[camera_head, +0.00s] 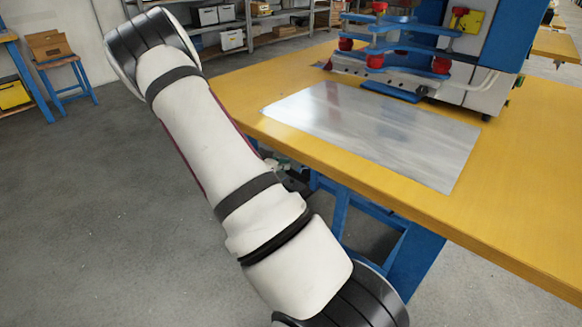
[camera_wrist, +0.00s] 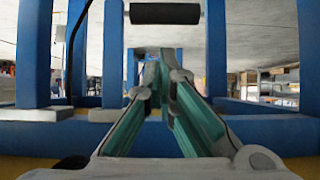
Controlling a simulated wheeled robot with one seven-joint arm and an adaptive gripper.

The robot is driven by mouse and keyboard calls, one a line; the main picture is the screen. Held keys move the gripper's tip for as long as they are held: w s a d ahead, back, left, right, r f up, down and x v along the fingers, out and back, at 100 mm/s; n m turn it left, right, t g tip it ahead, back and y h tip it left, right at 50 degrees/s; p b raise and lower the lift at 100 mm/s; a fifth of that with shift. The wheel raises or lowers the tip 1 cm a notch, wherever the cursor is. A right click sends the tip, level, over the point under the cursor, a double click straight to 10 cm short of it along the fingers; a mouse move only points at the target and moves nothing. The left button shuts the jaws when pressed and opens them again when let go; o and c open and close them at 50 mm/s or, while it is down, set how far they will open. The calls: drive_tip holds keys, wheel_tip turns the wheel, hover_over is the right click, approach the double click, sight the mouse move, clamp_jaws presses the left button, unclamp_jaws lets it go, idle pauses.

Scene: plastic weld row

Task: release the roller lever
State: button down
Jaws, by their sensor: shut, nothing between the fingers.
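In the wrist view a black cylindrical roller (camera_wrist: 165,13) lies crosswise at the top, between two blue uprights. I take it for the roller of the lever; the rest of the lever cannot be made out. My gripper (camera_wrist: 164,58) has its teal-padded fingers together and empty, pointing away from the camera. The roller appears above the fingertips in the picture, with a visible gap. In the head view my arm crosses the middle, and only a small dark part of its far end shows below the table's edge; the fingers and the roller cannot be made out there.
Blue posts (camera_wrist: 33,55) and a blue crossbar (camera_wrist: 265,128) surround my fingers closely. In the head view, a yellow workbench (camera_head: 500,225) carries a metal sheet (camera_head: 375,130) and a blue machine (camera_head: 425,35) with red knobs. Open floor lies left; shelves (camera_head: 255,45) stand behind.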

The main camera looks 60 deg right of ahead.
drive_tip(key=shift+a+r, duration=0.25)
drive_tip(key=shift+a, duration=0.2)
idle(0.3)
